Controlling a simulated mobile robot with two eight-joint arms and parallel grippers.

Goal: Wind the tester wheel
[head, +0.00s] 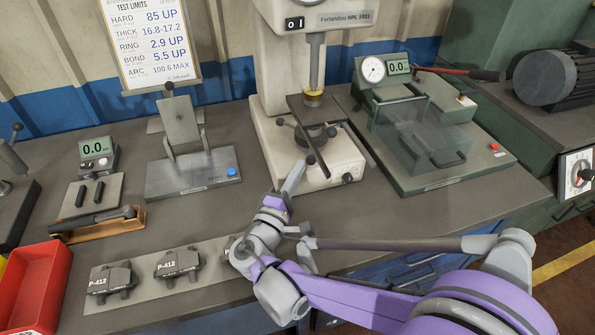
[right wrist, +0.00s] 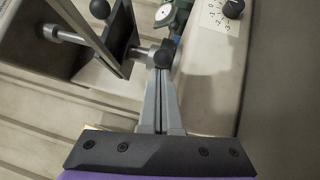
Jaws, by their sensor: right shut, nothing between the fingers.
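The tester (head: 275,100) is a tall pale machine at the back middle of the bench. Its wheel (head: 313,137) is a dark hub with spokes ending in black knobs, below a dark plate (head: 309,107). My right gripper (head: 297,168) is shut and empty, its tips just left of a near spoke knob (head: 310,159). In the right wrist view the shut fingers (right wrist: 162,75) reach up to a black knob (right wrist: 165,54); I cannot tell whether they touch it. The dark plate (right wrist: 117,38) shows there too. My left gripper is not in view.
Several P-412 pads (head: 110,281) lie on a pale strip at the front; my right arm partly covers its right end. A red bin (head: 40,285) stands front left. A stand with a blue button (head: 195,175) is left of the tester, a clear-guarded device (head: 425,140) right.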

